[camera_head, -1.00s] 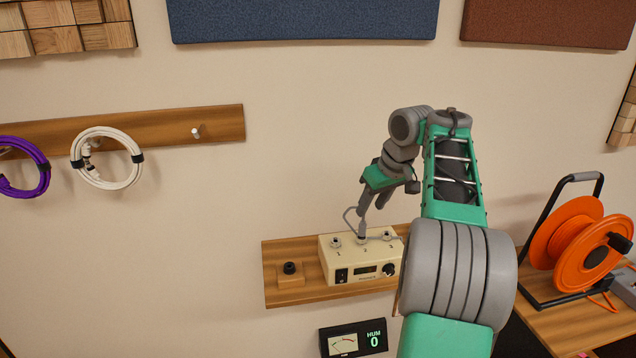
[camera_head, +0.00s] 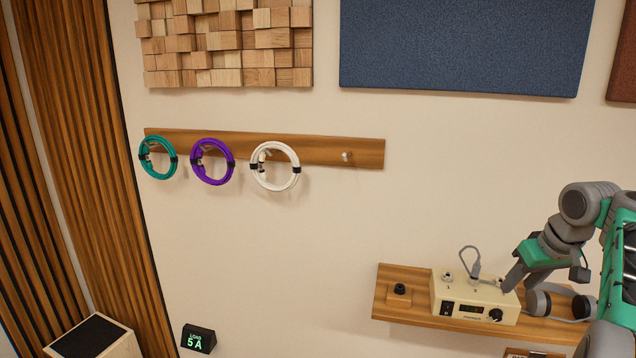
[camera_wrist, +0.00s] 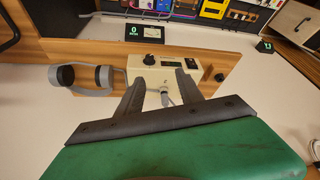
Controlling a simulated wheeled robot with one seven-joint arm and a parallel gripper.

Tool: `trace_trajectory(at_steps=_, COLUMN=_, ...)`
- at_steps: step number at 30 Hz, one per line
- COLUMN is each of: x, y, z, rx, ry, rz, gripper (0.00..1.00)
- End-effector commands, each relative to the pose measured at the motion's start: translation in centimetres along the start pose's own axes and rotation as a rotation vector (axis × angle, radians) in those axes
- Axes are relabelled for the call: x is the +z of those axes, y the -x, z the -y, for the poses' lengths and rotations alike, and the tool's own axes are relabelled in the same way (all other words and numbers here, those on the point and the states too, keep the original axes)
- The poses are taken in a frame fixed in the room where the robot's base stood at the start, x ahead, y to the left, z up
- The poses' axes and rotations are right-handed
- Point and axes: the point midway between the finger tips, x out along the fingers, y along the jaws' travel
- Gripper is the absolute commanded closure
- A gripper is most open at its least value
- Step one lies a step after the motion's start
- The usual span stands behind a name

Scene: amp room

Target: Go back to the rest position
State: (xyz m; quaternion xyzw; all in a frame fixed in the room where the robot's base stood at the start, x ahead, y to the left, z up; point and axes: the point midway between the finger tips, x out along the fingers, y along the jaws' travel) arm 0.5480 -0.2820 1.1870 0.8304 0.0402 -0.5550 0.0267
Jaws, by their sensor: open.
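My gripper (camera_head: 510,283) is at the right in the head view, beside the beige amp box (camera_head: 455,298) on the wooden wall shelf (camera_head: 405,312). A grey cable with a plug (camera_head: 475,268) stands in the middle socket on top of the box. In the wrist view, my gripper (camera_wrist: 160,85) has its two fingers apart, with the box (camera_wrist: 148,72) beyond them. The grey plug (camera_wrist: 165,98) shows between the fingers, apparently not gripped. Whether a fingertip touches the box cannot be told.
Headphones (camera_head: 540,303) lie on the shelf right of the box, close to my gripper. A black knob (camera_head: 399,289) sits on a wooden block at left. Teal (camera_head: 158,158), purple (camera_head: 212,162) and white (camera_head: 275,166) cable coils hang on a rail. The wall between is clear.

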Motion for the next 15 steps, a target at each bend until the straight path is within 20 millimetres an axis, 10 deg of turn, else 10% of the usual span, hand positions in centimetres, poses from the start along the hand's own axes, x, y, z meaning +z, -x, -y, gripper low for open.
trace_trajectory(at_steps=5, x=-0.9, y=-0.4, z=-1.1, rx=0.019, ry=-0.063, rz=-0.047, gripper=0.56)
trace_trajectory(at_steps=15, x=4.1, y=-6.8, z=-1.7, rx=-0.011, ry=-0.293, rz=0.034, gripper=0.56)
